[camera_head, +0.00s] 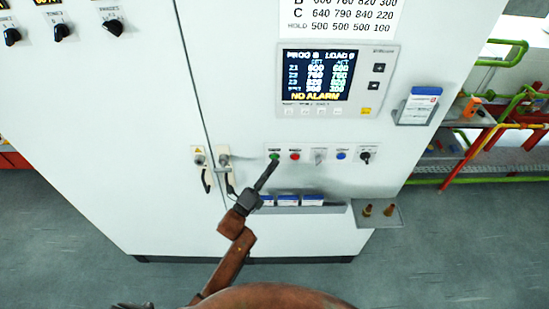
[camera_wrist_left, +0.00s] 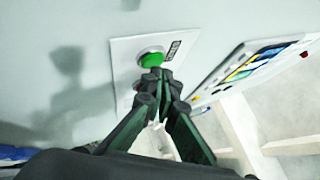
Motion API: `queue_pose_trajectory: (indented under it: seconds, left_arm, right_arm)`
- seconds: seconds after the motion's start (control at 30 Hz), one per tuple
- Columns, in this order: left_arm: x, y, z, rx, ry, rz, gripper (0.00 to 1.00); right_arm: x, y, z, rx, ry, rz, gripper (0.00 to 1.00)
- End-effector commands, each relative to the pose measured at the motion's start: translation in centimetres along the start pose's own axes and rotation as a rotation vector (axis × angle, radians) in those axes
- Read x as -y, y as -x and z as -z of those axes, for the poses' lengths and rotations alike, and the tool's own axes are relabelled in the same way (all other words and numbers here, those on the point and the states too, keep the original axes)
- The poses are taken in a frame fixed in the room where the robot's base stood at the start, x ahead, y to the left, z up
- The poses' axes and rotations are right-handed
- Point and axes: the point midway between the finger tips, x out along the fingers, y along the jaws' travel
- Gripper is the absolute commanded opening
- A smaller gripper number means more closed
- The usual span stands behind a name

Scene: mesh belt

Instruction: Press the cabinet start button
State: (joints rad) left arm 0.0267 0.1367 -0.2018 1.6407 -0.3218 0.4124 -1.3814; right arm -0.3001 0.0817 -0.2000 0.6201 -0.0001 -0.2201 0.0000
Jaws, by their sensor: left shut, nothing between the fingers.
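The green button (camera_head: 275,156) sits at the left end of a row of controls on the white cabinet (camera_head: 300,228). In the left wrist view the round green button (camera_wrist_left: 151,59) stands on a white plate with a small dark label. My left gripper (camera_head: 269,168) is shut and empty, its tips just below the green button. In the left wrist view the closed fingertips (camera_wrist_left: 158,76) overlap the button's lower edge; I cannot tell whether they touch it. My right gripper is in neither view.
To the right of it are a red button (camera_head: 295,156), a switch, a blue button (camera_head: 341,155) and a black knob (camera_head: 365,157). A display panel (camera_head: 318,76) is above. Door handles (camera_head: 201,162) are left. A shelf with blue boxes (camera_head: 288,200) and a small tray (camera_head: 388,219) are below.

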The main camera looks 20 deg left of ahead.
Motion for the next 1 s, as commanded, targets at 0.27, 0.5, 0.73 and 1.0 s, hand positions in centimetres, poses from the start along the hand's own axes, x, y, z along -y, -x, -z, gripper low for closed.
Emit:
queue_pose_trajectory:
  seconds: [0.27,0.5,0.73,1.0]
  left_arm:
    - [0.5,0.6,0.5,-0.001,0.0,0.001,0.0]
    - [0.6,0.7,0.6,-0.001,0.0,0.001,0.0]
    - [1.6,2.1,1.5,0.001,0.002,0.0,0.0]
    - [2.7,3.8,2.7,0.0,0.001,-0.001,0.0]
  right_arm:
    - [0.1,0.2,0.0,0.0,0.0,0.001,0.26]
    - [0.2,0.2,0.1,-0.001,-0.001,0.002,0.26]
    - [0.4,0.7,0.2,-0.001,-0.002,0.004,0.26]
    - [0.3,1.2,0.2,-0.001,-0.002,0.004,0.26]
